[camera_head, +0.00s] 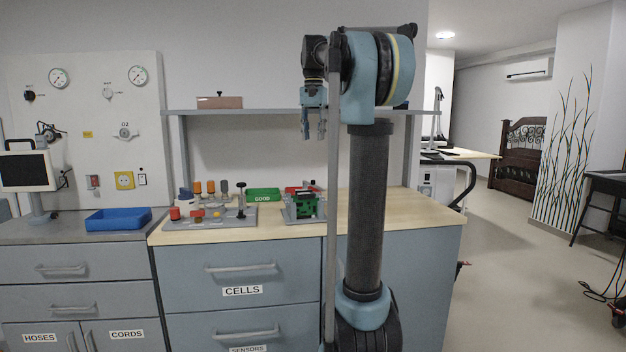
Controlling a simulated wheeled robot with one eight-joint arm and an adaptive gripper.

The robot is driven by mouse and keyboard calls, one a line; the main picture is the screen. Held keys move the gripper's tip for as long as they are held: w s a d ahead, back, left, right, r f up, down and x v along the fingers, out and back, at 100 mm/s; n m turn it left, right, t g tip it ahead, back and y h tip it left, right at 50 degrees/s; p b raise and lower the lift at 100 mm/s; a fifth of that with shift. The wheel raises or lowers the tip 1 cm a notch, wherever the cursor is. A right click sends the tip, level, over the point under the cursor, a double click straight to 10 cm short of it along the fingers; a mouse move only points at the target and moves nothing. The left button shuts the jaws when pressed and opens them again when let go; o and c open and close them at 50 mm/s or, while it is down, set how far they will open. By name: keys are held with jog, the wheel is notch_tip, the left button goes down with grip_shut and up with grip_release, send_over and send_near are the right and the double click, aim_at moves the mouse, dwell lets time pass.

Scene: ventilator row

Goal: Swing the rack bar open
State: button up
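A small grey rack (292,214) with a green and red module (306,204) in it stands on the wooden bench top, at its middle. I cannot make out a bar on it clearly, nor whether one is shut or swung open. My gripper (313,136) hangs above this rack with its fingers pointing down. There is a gap between the fingers, and nothing shows in them. It is well clear of the rack and touches nothing.
Left of the rack is a grey tray (210,223) with several coloured knobs and a post. A green GOOD bin (263,195) stands behind. A shelf (250,112) runs across the back at gripper height. A blue tray (118,219) lies further left. The bench's right end is clear.

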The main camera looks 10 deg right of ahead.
aim_at(313, 183)
notch_tip(313, 183, down, 16)
jog(key=shift+r, duration=0.1)
dwell(0.4)
grip_shut()
